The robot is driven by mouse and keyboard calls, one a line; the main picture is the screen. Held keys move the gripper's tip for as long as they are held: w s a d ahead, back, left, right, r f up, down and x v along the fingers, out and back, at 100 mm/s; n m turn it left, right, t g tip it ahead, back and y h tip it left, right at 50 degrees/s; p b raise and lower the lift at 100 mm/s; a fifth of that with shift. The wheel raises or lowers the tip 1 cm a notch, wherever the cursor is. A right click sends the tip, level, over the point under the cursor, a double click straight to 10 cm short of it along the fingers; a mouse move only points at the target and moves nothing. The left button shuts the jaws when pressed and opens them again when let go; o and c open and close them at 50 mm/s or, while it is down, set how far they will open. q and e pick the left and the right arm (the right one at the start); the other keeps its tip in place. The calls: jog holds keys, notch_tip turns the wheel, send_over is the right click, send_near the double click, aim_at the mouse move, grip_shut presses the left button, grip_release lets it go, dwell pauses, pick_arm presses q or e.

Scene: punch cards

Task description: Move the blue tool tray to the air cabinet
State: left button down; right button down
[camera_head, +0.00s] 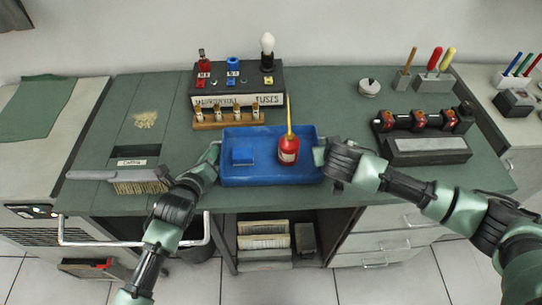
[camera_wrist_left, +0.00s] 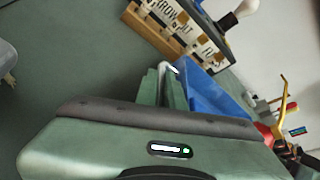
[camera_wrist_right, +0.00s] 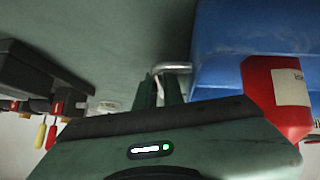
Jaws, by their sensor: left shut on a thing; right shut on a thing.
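The blue tool tray (camera_head: 258,180) sits at the front middle of the green workbench, with a metal handle at each end. My right gripper (camera_head: 324,156) is shut on the right handle, seen in the right wrist view (camera_wrist_right: 172,68). I cannot tell which furniture is the air cabinet.
A fuse board (camera_head: 238,84) and a rack of fuses (camera_head: 228,116) stand behind the tray. A brush (camera_head: 130,180) lies at left. A black rack with red parts (camera_head: 420,122) and a grey block (camera_head: 428,150) are at right. Side counters flank the bench.

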pick_arm(q)
jog(key=shift+w+r, duration=0.1)
jog(key=shift+r, duration=0.1)
pick_arm(e)
jog(key=shift+w+r, duration=0.1)
jog(key=shift+r, duration=0.1)
